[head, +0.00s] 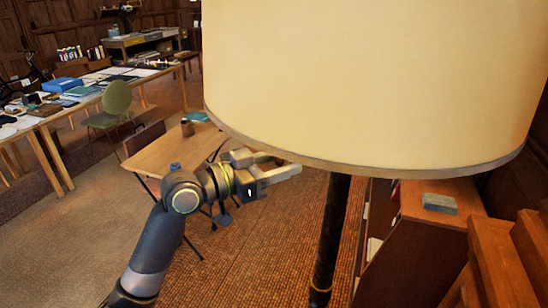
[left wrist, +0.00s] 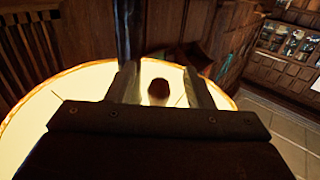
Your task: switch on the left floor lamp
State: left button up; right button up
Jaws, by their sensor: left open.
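The floor lamp's large cream shade (head: 370,80) fills the upper right of the head view, with its dark pole (head: 331,225) below. In the left wrist view the shade (left wrist: 80,85) is a bright pale-yellow round with an orange rim, and a dark pole (left wrist: 130,30) stands at the top. My left gripper (head: 283,164) is open just under the shade's lower left edge. In the left wrist view a small reddish-brown rounded knob (left wrist: 158,90) shows between its fingers (left wrist: 160,72). I cannot tell whether they touch it. My right gripper is out of view.
A small wooden table (head: 165,155) stands behind my left arm. A long table with papers and books (head: 85,97) and a green chair (head: 116,100) are at the left. A wooden cabinet (head: 415,240) with a grey box (head: 440,204) stands right of the pole.

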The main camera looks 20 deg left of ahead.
pick_arm(q)
jog(key=v, duration=0.8)
jog(key=shift+p, duration=0.4)
jog(key=shift+w, duration=0.1)
